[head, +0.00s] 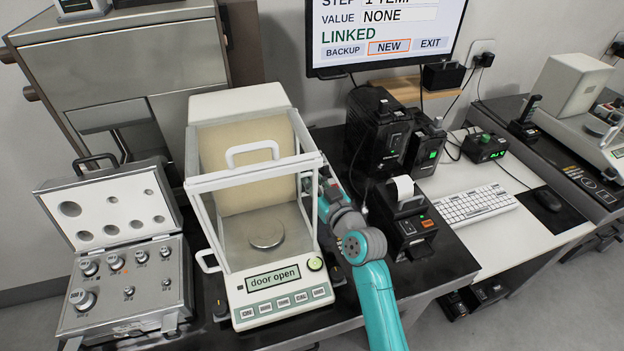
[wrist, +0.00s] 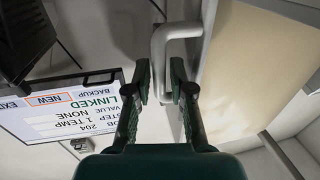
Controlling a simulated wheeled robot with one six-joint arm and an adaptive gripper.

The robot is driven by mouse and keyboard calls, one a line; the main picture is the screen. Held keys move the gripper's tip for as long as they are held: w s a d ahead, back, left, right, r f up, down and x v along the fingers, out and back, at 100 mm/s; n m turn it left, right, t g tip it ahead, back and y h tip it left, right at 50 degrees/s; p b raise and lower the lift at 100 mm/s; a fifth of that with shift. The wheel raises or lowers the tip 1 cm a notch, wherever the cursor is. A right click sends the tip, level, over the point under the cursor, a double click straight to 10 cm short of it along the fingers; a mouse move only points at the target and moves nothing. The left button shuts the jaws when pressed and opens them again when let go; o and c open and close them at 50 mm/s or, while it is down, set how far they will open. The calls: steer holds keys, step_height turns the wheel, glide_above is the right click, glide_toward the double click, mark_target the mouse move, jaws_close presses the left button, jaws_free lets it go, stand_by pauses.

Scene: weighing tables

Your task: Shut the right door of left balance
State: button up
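The left balance (head: 277,305) is a white scale with a clear draft shield and a round pan (head: 266,228). Its display (head: 273,279) reads "door open". My gripper (head: 328,190) is at the shield's right side. In the wrist view my gripper (wrist: 163,85) has its dark fingers on either side of a white bar handle (wrist: 160,50), close against it. The handle stands on a pale frame with a tan panel (wrist: 260,70) beyond. The right door's pane is hard to make out, and my arm partly covers that side in the head view.
An open weight case (head: 120,265) stands left of the balance. A small printer (head: 410,222) and black boxes (head: 378,130) stand to the right of my arm. A monitor (head: 385,30) hangs behind. A second balance (head: 580,110) is at the far right.

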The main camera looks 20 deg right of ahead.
jaws_close()
steer(key=s, duration=0.7)
steer(key=shift+s, duration=0.35)
jaws_free()
steer(key=shift+s, duration=0.1)
